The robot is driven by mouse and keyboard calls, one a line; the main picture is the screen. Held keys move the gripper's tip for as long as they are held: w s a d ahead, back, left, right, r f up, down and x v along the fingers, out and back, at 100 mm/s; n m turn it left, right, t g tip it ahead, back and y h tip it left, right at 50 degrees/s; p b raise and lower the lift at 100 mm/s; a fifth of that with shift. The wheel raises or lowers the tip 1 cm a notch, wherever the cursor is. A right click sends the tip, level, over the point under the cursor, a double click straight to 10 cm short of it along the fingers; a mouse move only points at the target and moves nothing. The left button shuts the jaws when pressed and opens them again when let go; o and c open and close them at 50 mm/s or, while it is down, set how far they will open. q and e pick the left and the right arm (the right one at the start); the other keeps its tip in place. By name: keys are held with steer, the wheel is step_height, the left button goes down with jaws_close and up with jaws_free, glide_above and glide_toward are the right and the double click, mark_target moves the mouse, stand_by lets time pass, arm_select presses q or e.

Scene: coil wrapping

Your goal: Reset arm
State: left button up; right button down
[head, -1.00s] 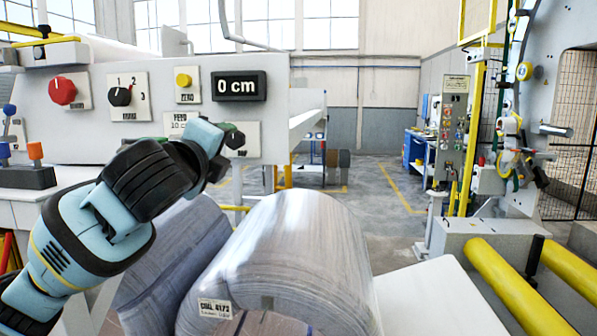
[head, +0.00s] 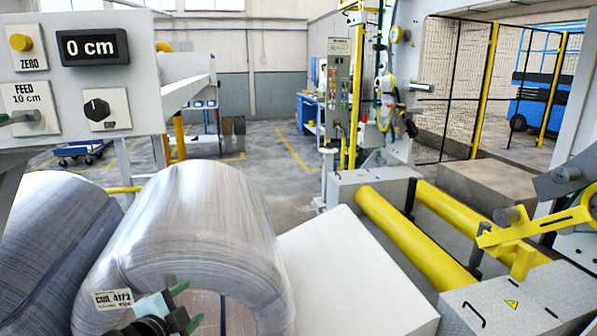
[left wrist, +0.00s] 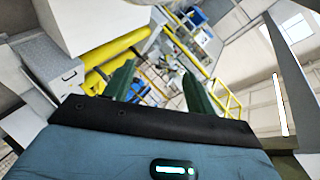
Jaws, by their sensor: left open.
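My left gripper (head: 187,304) shows at the bottom of the head view, in front of the lower face of the front coil (head: 195,215). Its green fingers are open with nothing between them. They also show spread apart in the left wrist view (left wrist: 158,70), with the yellow rollers beyond. Most of my left arm is below the picture. My right gripper is in neither view. The front coil lies on its side and bears a "COIL 4172" label (head: 113,299).
A second coil (head: 45,235) stands at the left. The control panel (head: 75,95) above reads "0 cm". A pale slab (head: 350,275) lies right of the front coil. Yellow rollers (head: 400,235) and a yellow machine arm (head: 540,225) are farther right. Open floor lies behind.

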arm_select(q)
steer(key=s+d+f+n+g, duration=0.1)
steer(key=s+f+n, duration=0.2)
steer(key=s+f, duration=0.55)
steer(key=s+d+f+n+g, duration=0.1)
steer(key=s+f+n, duration=0.35)
steer(key=f, duration=0.65)
steer(key=s+f+n+g, duration=0.1)
steer(key=s+f+n, duration=0.1)
steer(key=s+f, duration=0.3)
steer(key=s+f+n+g, duration=0.1)
steer(key=s+f, duration=0.4)
steer(key=s, duration=0.7)
steer(key=shift+s+f+n+y, duration=0.35)
steer(key=shift+f+n+y, duration=0.05)
steer(key=shift+n, duration=0.45)
steer(key=shift+a, duration=0.1)
